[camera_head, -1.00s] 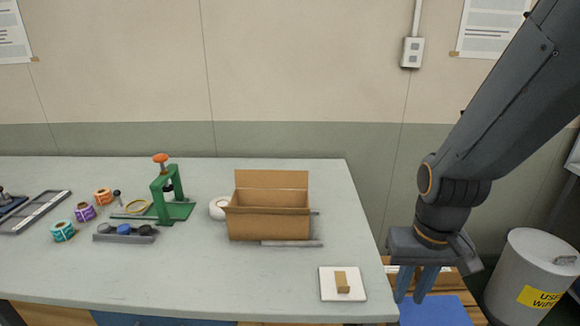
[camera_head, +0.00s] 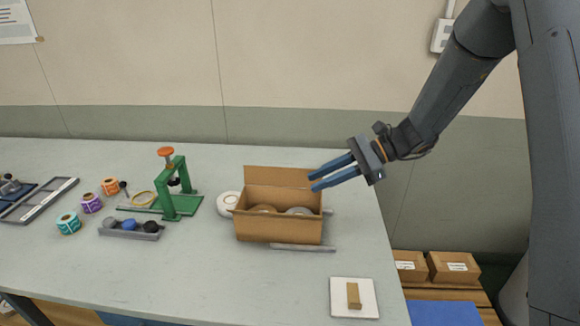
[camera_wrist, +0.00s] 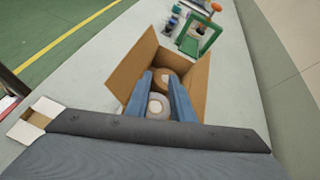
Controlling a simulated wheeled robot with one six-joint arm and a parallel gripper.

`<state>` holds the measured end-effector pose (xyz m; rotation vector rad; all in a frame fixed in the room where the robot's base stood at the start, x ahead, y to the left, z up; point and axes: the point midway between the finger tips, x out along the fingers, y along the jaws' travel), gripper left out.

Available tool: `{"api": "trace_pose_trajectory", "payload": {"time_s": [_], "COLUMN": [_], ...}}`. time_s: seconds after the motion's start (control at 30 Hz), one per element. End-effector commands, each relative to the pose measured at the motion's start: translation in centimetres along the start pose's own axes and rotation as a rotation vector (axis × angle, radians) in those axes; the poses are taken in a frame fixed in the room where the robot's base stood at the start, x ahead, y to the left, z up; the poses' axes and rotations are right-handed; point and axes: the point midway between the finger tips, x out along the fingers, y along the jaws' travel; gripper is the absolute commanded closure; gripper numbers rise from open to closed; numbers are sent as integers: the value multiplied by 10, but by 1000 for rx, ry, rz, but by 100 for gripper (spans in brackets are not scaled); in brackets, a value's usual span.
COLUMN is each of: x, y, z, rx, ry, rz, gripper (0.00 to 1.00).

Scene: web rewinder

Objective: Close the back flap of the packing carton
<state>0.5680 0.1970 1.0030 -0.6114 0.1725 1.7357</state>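The brown packing carton (camera_head: 280,230) stands open on the bench, with two tape-like rolls inside; the rolls also show in the wrist view (camera_wrist: 157,105). Its back flap (camera_head: 280,178) stands up along the wall side, leaning slightly back. In the wrist view the back flap (camera_wrist: 197,88) is on the right. My gripper (camera_head: 312,183) is at the carton's right end, by the right edge of the back flap, fingers pointing left. Its two blue fingers (camera_wrist: 160,74) are apart with nothing gripped between them. I cannot tell whether a finger touches the flap.
A green press (camera_head: 172,190) and a white roll (camera_head: 229,204) stand left of the carton. A grey bar (camera_head: 303,248) lies in front of it. A white pad with a brown block (camera_head: 354,296) lies front right. The bench's front middle is clear.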

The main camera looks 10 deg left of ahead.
Motion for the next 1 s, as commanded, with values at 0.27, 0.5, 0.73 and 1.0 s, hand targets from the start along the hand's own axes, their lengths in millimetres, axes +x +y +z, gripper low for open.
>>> {"api": "trace_pose_trajectory", "payload": {"time_s": [0.27,0.5,0.73,1.0], "x": [14,22,34,69], "y": [-77,-87,-87,-96], "z": [-25,-49,-49,-30], "rx": [288,396,420,418], "ry": [-370,-492,-508,-507], "rz": [-130,-136,-127,-126], "gripper": [79,79,79,79]}}
